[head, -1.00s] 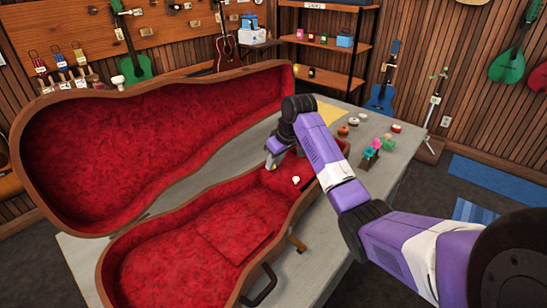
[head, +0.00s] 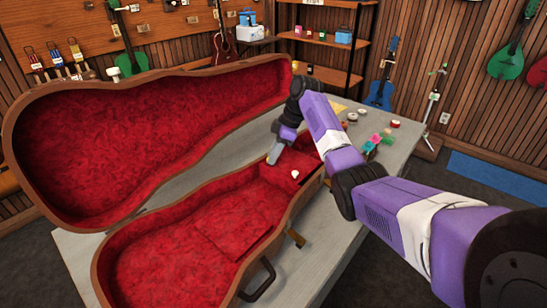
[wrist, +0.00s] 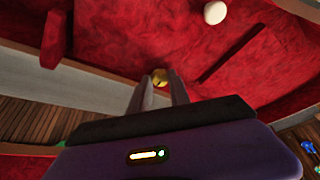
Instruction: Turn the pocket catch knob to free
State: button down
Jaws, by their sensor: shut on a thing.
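The open guitar case (head: 100,262) lies on a grey table, its red-lined lid (head: 130,125) raised at the back left. A round white knob (head: 295,174) sits on the red pocket area near the narrow end; it also shows at the top of the wrist view (wrist: 215,12). A small brass-coloured knob (wrist: 159,77) is between my fingertips in the wrist view. My gripper (head: 273,160) reaches down inside the case's far wall, left of the white knob. It is shut on the brass knob. The knob's turned position cannot be told.
The case wall (wrist: 85,95) runs close beside my fingers. The case handle (head: 262,283) and a brass latch (head: 297,238) stick out on the near side. Small coloured items (head: 372,143) stand on the table's far right.

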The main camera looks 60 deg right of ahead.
jog(key=shift+n, duration=0.4)
jog(key=c, duration=1.2)
grip_release()
jog(key=shift+r, duration=0.1)
jog(key=b+v, duration=0.1)
jog(key=v, duration=0.6)
jog(key=shift+r, duration=0.3)
jog(key=shift+d, duration=0.2)
